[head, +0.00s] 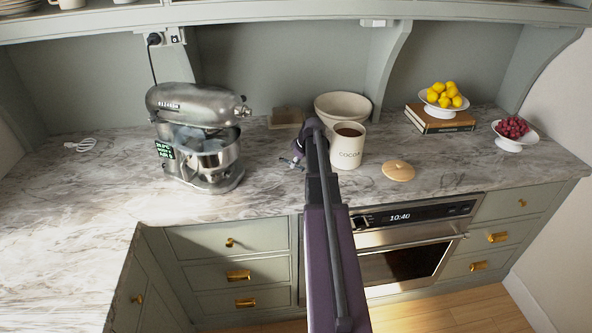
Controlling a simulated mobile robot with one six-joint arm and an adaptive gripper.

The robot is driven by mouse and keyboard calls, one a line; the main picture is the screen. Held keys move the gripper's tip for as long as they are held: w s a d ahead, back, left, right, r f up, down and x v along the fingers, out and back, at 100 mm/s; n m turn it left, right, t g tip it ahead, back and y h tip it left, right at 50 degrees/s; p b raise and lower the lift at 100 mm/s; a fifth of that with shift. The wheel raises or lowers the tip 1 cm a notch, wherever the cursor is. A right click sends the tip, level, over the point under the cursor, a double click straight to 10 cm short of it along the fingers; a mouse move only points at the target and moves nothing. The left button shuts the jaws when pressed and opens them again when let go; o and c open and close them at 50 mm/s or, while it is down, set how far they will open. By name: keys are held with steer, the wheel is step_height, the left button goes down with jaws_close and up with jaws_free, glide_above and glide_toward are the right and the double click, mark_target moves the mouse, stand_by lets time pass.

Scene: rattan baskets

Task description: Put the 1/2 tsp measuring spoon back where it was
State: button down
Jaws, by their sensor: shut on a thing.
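My gripper (291,163) is small in the head view, low over the marble counter, between the stand mixer and the cocoa canister. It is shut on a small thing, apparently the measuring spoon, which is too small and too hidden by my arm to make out. The "COCOA" canister (346,152) stands open just right of my gripper, with brown powder showing inside. Its round wooden lid (398,171) lies flat on the counter to the right. I cannot read any size mark on a spoon.
A stand mixer (199,120) with a steel bowl stands left of my gripper. Behind are a cream bowl (342,104) and a small tan dish (285,119). Lemons, books (440,121) and a bowl of red fruit (515,135) are at right. The left counter (75,210) is mostly clear.

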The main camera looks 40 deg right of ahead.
steer(key=shift+f+b, duration=0.55)
steer(key=shift+f, duration=0.35)
steer(key=shift+f, duration=0.15)
steer(key=c, duration=0.6)
jaws_free()
steer(key=p+v, duration=0.2)
steer(key=v, duration=0.1)
steer(key=shift+w+p, duration=0.1)
steer(key=shift+p, duration=0.25)
steer(key=p+v, duration=0.8)
steer(key=v, duration=0.1)
steer(key=shift+r, duration=0.2)
